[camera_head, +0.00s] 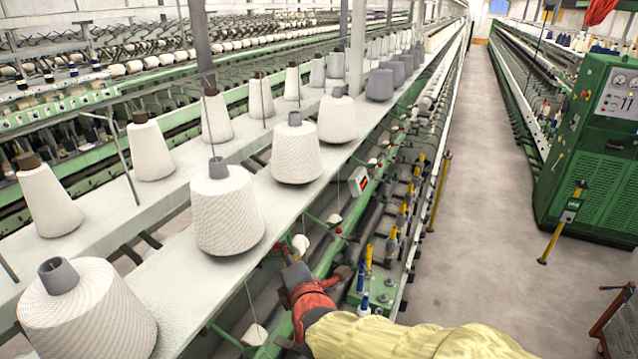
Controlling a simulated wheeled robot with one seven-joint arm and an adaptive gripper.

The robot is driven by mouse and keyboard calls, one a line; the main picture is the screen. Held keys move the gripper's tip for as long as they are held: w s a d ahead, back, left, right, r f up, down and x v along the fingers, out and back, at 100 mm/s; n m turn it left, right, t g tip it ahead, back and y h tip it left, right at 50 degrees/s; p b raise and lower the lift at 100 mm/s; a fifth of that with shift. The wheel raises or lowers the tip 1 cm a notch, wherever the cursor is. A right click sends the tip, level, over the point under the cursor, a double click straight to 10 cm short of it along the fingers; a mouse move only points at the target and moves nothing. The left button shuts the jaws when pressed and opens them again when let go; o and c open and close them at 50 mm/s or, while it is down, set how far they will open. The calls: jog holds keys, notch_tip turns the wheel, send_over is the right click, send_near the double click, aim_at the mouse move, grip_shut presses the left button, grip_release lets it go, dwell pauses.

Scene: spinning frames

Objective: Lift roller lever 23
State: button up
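My arm reaches in from the bottom of the view, with a yellow sleeve and a red wrist part. My gripper (296,272) is a dark grey shape over the green spinning frame (262,352), below the white creel shelf. Its fingers are small and partly hidden, so I cannot tell whether it is open or holding anything. Further red knobs show up along the frame. No number is readable, so I cannot tell which one is roller lever 23.
Large white yarn cones, such as the nearest one (92,315), stand on the white shelf (205,285) at left. Blue and yellow spindles (366,270) stand close right of the gripper. A green cabinet (592,150) stands at right.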

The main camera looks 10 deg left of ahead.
jog(key=s+d+f+m+g+b, duration=0.3)
jog(key=s+f+m+g, duration=0.4)
jog(key=s+f+m, duration=0.55)
jog(key=s+d+f+m+h+b, duration=0.2)
jog(key=s+d+f+m+b, duration=0.2)
jog(key=d+b, duration=0.5)
jog(key=s+d+f+m+h+b, duration=0.1)
jog(key=s+d+f+m+b, duration=0.4)
jog(key=d+f+b, duration=0.2)
jog(key=s+d+f+m+h+b, duration=0.2)
jog(key=s+d+f+m+b, duration=0.2)
jog(key=d+b, duration=0.7)
notch_tip(320, 180, down, 2)
jog(key=shift+s+d+f+m+g+h+b, duration=0.15)
jog(key=shift+s+d+m+g+h+b, duration=0.2)
jog(key=shift+d, duration=0.6)
jog(key=shift+w, duration=0.1)
